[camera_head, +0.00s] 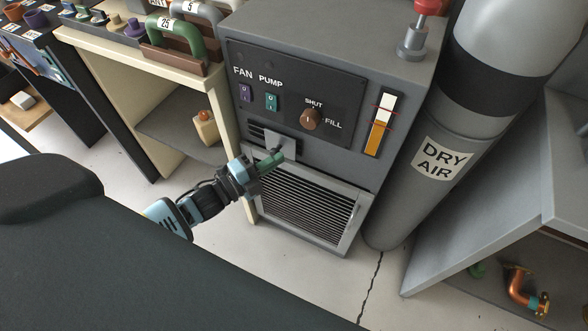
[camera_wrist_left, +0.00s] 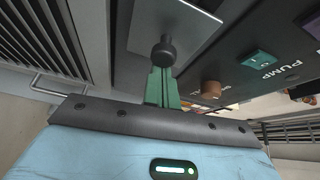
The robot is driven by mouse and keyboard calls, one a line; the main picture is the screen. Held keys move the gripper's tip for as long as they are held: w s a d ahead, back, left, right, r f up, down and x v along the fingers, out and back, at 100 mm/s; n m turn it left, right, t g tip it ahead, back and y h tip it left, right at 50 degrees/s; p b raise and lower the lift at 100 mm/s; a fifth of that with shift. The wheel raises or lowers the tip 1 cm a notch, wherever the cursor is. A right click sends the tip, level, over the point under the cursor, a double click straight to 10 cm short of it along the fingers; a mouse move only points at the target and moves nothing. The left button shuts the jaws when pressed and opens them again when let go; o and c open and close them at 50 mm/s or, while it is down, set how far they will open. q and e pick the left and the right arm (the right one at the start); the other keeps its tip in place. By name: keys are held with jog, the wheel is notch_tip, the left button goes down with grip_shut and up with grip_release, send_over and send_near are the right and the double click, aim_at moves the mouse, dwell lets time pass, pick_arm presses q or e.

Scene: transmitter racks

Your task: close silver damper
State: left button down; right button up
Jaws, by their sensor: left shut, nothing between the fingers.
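The silver damper (camera_head: 286,143) is a small flat plate on the front of the grey cabinet, below the FAN and PUMP switches. Dark vent slots (camera_head: 257,131) show uncovered to its left. In the left wrist view the damper plate (camera_wrist_left: 192,22) carries a dark round knob (camera_wrist_left: 164,50). My left gripper (camera_head: 277,158) has green fingers, is shut and empty, and is at the lower part of the plate. In the left wrist view its fingertips (camera_wrist_left: 162,72) are right at the knob; I cannot tell whether they touch it. My right gripper is not in view.
A louvred grille (camera_head: 305,205) with a bar handle lies below the damper. The brown SHUT/FILL knob (camera_head: 311,119) sits above right. A DRY AIR cylinder (camera_head: 440,150) stands right of the cabinet. A cream shelf unit (camera_head: 103,85) stands left.

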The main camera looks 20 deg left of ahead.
aim_at(269, 139)
pick_arm(q)
jog(key=a+b, duration=0.1)
jog(key=a, duration=0.6)
jog(key=shift+w+a, duration=0.1)
jog(key=shift+w, duration=0.1)
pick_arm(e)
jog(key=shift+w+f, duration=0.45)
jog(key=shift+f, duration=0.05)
pick_arm(q)
jog(key=shift+r, duration=0.1)
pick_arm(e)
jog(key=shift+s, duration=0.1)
